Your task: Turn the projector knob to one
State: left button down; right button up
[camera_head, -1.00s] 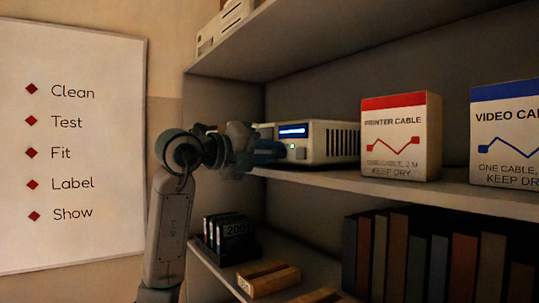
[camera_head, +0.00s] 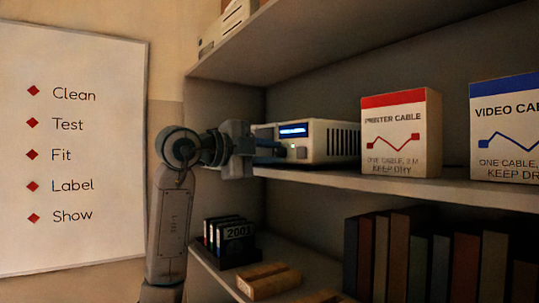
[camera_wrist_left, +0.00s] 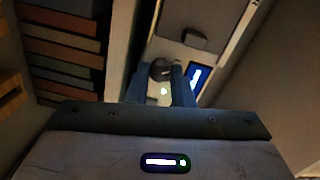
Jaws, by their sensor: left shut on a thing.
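The projector (camera_head: 330,141) is a pale box with a lit blue display (camera_head: 293,131) and side vents, standing on the middle shelf. My left gripper (camera_head: 280,150) reaches its front face from the left. In the left wrist view, the round dark knob (camera_wrist_left: 159,69) sits between the two fingers of the left gripper (camera_wrist_left: 160,82), which is shut on it. A green light glows beside the knob. The fingers partly hide the knob, and I cannot read its setting. In the head view the gripper hides the knob. My right gripper is not in view.
A printer cable box (camera_head: 400,134) and a video cable box (camera_head: 505,132) stand right of the projector. The lower shelf holds books (camera_head: 415,255), a black holder of disks (camera_head: 230,242) and wooden blocks (camera_head: 268,281). A whiteboard (camera_head: 115,150) hangs at left.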

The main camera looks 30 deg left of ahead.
pick_arm(q)
jog(key=shift+n, duration=0.4)
jog(key=c, duration=1.3)
grip_release()
jog(key=shift+s+a, duration=0.15)
jog(key=shift+s, duration=0.05)
jog(key=b+v, duration=0.5)
jog(key=v, duration=0.5)
jog(key=shift+s, duration=0.15)
